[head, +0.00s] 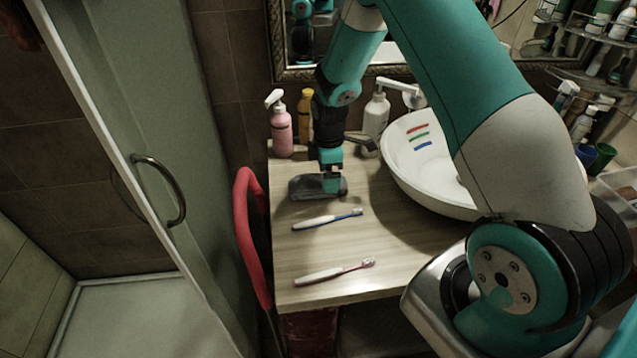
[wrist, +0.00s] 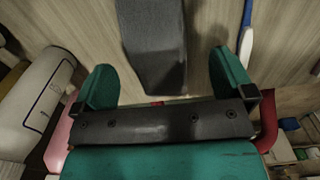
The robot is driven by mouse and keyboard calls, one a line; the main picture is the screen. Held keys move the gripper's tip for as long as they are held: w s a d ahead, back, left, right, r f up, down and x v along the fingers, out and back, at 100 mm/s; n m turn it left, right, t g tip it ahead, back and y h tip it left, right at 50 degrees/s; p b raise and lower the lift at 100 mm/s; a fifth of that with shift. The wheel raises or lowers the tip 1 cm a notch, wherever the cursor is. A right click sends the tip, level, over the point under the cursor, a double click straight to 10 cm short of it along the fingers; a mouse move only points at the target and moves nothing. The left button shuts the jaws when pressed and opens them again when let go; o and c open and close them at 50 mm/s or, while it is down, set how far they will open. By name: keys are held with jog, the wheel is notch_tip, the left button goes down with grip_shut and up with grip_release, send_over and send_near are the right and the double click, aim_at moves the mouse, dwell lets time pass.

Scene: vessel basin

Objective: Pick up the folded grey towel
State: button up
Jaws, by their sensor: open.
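The folded grey towel (head: 303,187) lies near the left edge of the wooden counter, in front of the bottles. In the wrist view the towel (wrist: 152,40) is a dark grey block running from the top edge toward the jaws. My gripper (head: 331,178) points down over the towel and hides part of it. In the wrist view my gripper's teal fingers (wrist: 162,66) are spread wide, one on each side of the towel's near end, with gaps between. I cannot tell how high the fingertips are above the counter.
A blue-white toothbrush (head: 328,220) lies just in front of the towel, and a red-white one (head: 335,272) nearer the front edge. A pink pump bottle (head: 282,132), a yellow bottle (head: 305,108) and a white bottle (head: 376,116) stand behind. A white basin (head: 400,158) is to the right.

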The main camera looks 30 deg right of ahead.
jog(key=shift+w+a+f+p, duration=0.15)
jog(key=shift+f+p, duration=0.25)
jog(key=shift+f, duration=0.75)
jog(key=shift+w+d+f+p, duration=0.1)
jog(key=shift+f+p, duration=0.25)
jog(key=shift+f, duration=0.75)
jog(key=c, duration=1)
jog(key=shift+r, duration=0.1)
